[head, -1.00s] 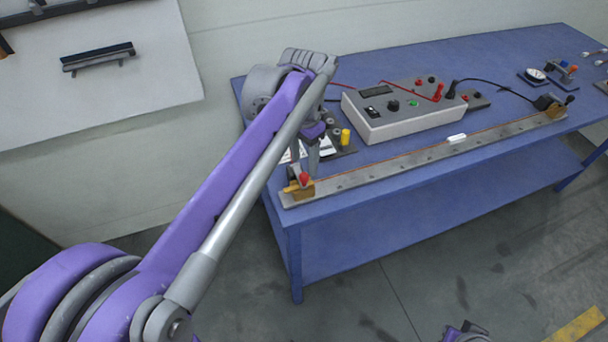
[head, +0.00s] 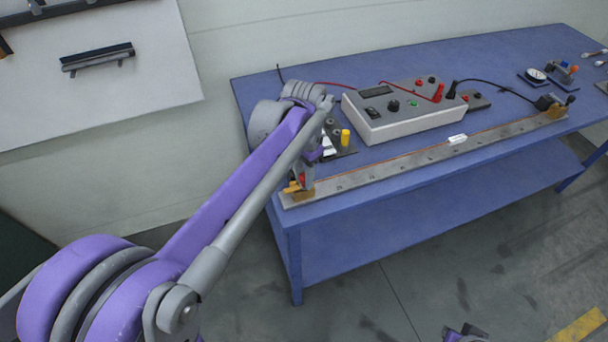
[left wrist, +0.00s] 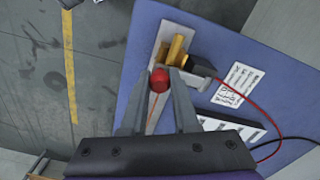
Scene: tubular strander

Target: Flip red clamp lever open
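The red clamp lever shows as a red round knob (left wrist: 159,80) in the left wrist view, beside the brass clamp block (left wrist: 176,50) at the near left end of a long metal bar. In the head view the red knob (head: 302,179) is partly hidden by my left gripper (head: 306,180). In the left wrist view the fingers of my left gripper (left wrist: 158,82) stand apart, with the knob between their tips. I cannot tell whether either finger touches it. A purple and grey part of mine, possibly the right gripper (head: 465,333), shows at the bottom edge; its fingers cannot be made out.
The metal bar (head: 400,162) runs along the front of the blue table (head: 340,215) to a second clamp (head: 549,104) with a black lever. A grey meter box (head: 405,120) with red and black leads stands behind it. A yellow post (head: 345,137) is close to my gripper.

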